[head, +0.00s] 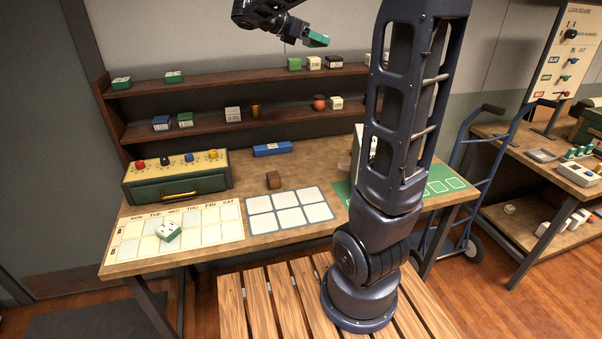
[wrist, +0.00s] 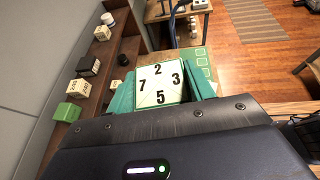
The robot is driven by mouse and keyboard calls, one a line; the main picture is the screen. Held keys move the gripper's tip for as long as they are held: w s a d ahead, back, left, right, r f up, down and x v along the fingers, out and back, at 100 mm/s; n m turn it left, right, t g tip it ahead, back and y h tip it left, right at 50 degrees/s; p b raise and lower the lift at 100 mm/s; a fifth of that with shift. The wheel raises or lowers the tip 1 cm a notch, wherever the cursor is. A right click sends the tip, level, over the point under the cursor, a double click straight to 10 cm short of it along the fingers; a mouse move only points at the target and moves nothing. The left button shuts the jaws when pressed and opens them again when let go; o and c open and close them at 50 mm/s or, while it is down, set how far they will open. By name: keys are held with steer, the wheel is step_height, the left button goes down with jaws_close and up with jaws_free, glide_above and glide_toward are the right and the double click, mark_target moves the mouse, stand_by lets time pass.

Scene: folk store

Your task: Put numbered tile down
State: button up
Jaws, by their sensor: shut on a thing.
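My gripper (head: 302,38) is raised high above the back of the workbench, near the level of the upper shelf. It is shut on a numbered tile (wrist: 159,85), which is cream on its face with a green body. The wrist view shows the numbers 2, 7, 3 and 5 on that face, between the two green fingers. In the head view the held tile shows only as a green end (head: 318,38). Another green and white tile (head: 168,231) lies tilted on the weekday board (head: 208,234) at the left of the bench.
Two wooden shelves (head: 215,118) at the back hold small boxes and pots. A green box with coloured knobs (head: 178,178), a brown block (head: 273,180) and a blue case (head: 272,149) stand on the bench. A grid mat (head: 290,209) is empty. A green mat (head: 440,182) lies partly behind my arm.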

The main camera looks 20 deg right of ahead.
steer(key=m+g, duration=0.2)
glide_above(319, 191)
step_height(319, 191, down, 52)
steer(key=shift+w+r, duration=0.1)
steer(key=shift+r, duration=0.15)
stand_by(0.4)
steer(key=shift+f, duration=0.1)
steer(key=o, duration=1)
steer(key=shift+o, duration=0.2)
